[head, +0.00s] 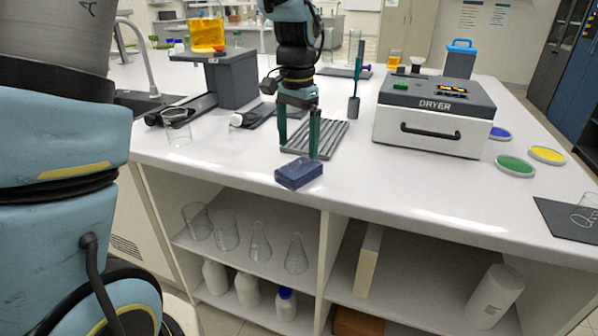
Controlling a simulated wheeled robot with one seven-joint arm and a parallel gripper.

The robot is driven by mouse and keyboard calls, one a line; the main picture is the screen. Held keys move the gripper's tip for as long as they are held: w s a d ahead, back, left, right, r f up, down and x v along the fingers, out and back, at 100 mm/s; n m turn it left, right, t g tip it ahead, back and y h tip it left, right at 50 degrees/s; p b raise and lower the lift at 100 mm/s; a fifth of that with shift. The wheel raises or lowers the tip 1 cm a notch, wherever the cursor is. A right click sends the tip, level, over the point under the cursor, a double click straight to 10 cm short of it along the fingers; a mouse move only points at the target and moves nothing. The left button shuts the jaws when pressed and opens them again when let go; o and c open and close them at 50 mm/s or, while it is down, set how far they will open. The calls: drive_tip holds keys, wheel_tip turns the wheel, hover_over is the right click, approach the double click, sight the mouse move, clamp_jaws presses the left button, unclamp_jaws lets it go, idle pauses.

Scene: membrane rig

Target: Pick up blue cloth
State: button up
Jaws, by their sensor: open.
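A folded dark blue cloth (299,173) lies on the white bench top close to its front edge. My gripper (299,146) points down above and just behind the cloth in the head view, with its two green fingers spread apart and nothing between them. The right fingertip is close to the cloth's back edge; I cannot tell whether it touches. A grey ribbed rack (328,138) lies behind the fingers and is partly hidden by them.
A white dryer (428,135) stands to the right, with green (515,166) and yellow dishes (547,155) beyond it. A glass beaker (178,130) stands at the left near a grey stand holding an orange beaker (207,35). The bench front right of the cloth is clear.

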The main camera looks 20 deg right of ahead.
sight(298, 167)
drive_tip(key=shift+s+f+p, duration=0.1)
drive_tip(key=shift+f+p, duration=0.8)
drive_tip(key=shift+f, duration=2.3)
drive_tip(key=c, duration=1.4)
wheel_tip(298, 167, up, 10)
drive_tip(key=shift+r+b, duration=0.1)
drive_tip(key=shift+b, duration=0.85)
